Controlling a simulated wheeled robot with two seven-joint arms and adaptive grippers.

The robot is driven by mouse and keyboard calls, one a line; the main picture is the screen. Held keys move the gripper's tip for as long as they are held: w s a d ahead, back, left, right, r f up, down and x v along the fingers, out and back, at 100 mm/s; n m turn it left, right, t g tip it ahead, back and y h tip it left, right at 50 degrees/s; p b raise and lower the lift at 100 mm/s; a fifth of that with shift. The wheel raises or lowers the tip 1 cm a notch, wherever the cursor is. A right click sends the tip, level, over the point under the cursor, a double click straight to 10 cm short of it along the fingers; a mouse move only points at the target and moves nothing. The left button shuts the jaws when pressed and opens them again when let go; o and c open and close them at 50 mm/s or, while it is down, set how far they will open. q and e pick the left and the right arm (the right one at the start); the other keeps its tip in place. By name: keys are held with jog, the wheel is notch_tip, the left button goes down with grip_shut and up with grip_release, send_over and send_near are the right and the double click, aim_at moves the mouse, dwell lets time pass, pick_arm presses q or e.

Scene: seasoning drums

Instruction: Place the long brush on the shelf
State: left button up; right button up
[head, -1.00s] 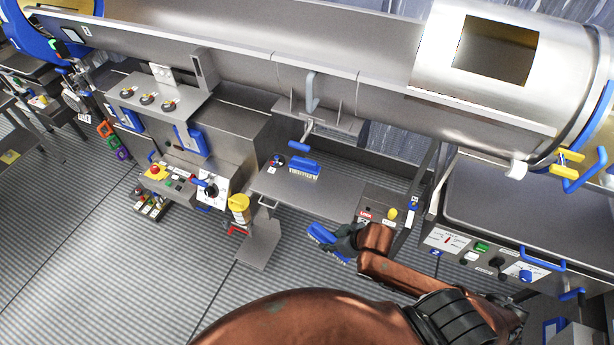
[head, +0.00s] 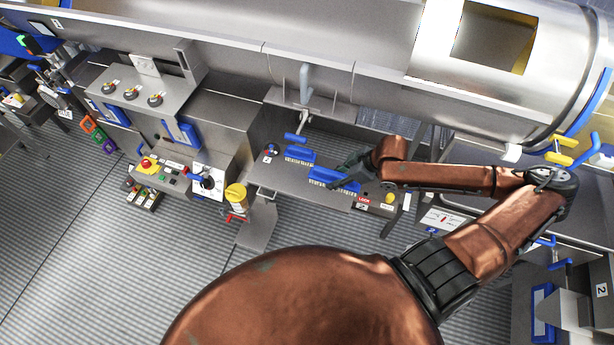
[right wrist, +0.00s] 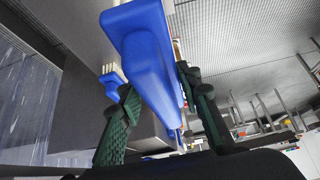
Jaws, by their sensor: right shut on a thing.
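The long brush (head: 328,178), with a blue back and pale bristles, is held in my right gripper (head: 350,176) over the grey shelf (head: 266,174). I cannot tell whether its bristles touch the shelf. In the right wrist view the long brush (right wrist: 152,68) sits between the two green-padded fingers of the right gripper (right wrist: 160,88). A shorter blue brush (head: 299,153) rests on the shelf just behind and left of it; part of it shows in the right wrist view (right wrist: 112,82). My left gripper is not in view.
A large steel drum (head: 230,35) runs behind the shelf, with a blue-handled lever (head: 295,137) above the shorter brush. A red-labelled control box with a yellow button (head: 389,198) stands at the shelf's right end. A yellow-lidded container (head: 236,194) is left of the shelf.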

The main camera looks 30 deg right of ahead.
jog(key=w+a+f, duration=0.1)
jog(key=w+f, duration=0.1)
jog(key=w, duration=0.1)
jog(key=w+a+f, duration=0.1)
jog(key=w+f, duration=0.1)
jog(key=w, duration=0.1)
jog(key=w+a+f, duration=0.2)
jog(key=w+f, duration=0.1)
jog(key=shift+w+f, duration=0.1)
jog(key=shift+w, duration=0.15)
jog(key=shift+w+f, duration=0.4)
jog(key=shift+f, duration=0.1)
jog(key=shift+w+a+f+p, duration=0.15)
jog(key=shift+f+p, duration=0.35)
jog(key=shift+f, duration=1.3)
jog(key=shift+f, duration=0.1)
jog(key=o, duration=1.2)
jog(key=shift+c, duration=0.2)
jog(key=v, duration=1.2)
